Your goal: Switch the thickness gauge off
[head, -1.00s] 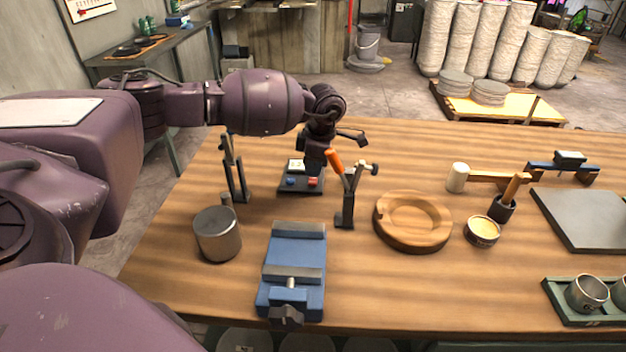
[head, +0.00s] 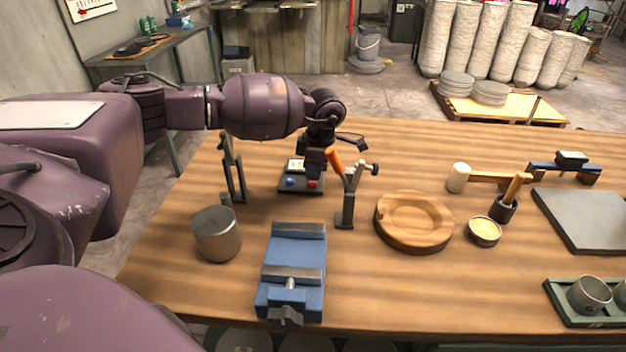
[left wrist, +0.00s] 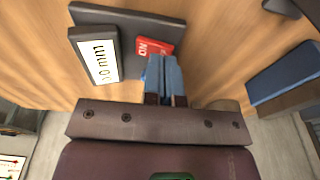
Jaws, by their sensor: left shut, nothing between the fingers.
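The thickness gauge (head: 287,190) is a dark plate on the bench with a pale display, a blue button (head: 290,183) and a red button (head: 312,184). My left gripper (head: 313,174) is shut and empty, fingers pointing down over the gauge. In the left wrist view the gauge's plate (left wrist: 190,32), its lit display (left wrist: 98,61) reading in mm, and the red button (left wrist: 155,46) marked ON show. There the closed fingertips (left wrist: 164,62) are close beside the red button; I cannot tell if they touch anything. My right gripper is not in view.
A blue vise (head: 292,255), a metal cylinder (head: 217,235) and a round wooden dish (head: 413,222) stand nearer.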

